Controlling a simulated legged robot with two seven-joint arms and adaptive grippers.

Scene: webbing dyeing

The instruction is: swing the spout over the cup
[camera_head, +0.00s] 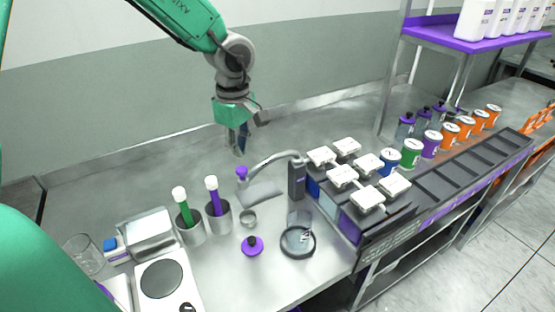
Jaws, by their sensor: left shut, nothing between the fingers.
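The spout (270,158) is a curved silver tube on a dark upright post (297,178). It reaches left from the post and ends in a purple tip (242,172). A clear cup (300,220) stands at a round black-rimmed base (297,243), in front of the post. The spout tip points away from the cup, to its upper left. My left gripper (238,150) is shut and empty, pointing down just behind and above the purple tip. I cannot tell whether it touches the spout. My right gripper is out of view.
Two metal pots (218,222) with white-topped sticks stand left of the spout. A purple-based knob (252,245) and a scale (162,278) are in front. A dark rack with white-lidded compartments (345,177) and several colored cans (411,152) fills the right.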

